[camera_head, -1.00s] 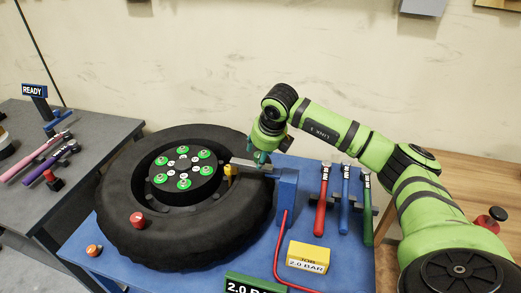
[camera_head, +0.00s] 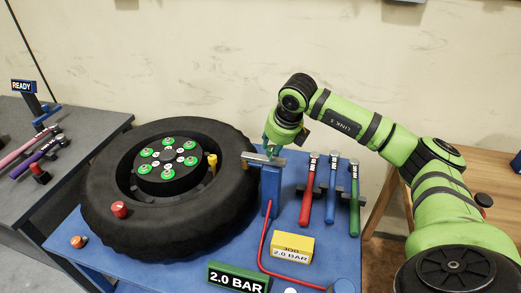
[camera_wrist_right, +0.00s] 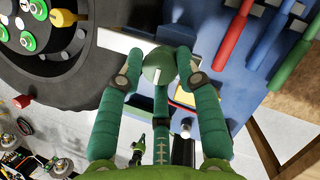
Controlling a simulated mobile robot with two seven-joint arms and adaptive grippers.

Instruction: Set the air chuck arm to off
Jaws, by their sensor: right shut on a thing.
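The air chuck arm (camera_head: 255,157) is a flat pale grey bar on top of a blue post (camera_head: 271,190). Its left end lies over the right part of the black tyre (camera_head: 100,205), apart from the yellow valve piece (camera_head: 212,161). In the right wrist view the bar (camera_wrist_right: 115,41) runs across the top, with a round green knob (camera_wrist_right: 158,70) on it. My right gripper (camera_head: 272,150) is shut on this knob; its green fingers (camera_wrist_right: 159,62) stand on both sides of it.
Red (camera_head: 309,190), blue (camera_head: 333,190) and green (camera_head: 354,200) tools stand at right. A red hose (camera_head: 262,250), yellow job block (camera_head: 292,249) and green 2.0 BAR display (camera_head: 238,278) are in front. A grey bench (camera_head: 90,140) with a READY sign (camera_head: 23,86) is left.

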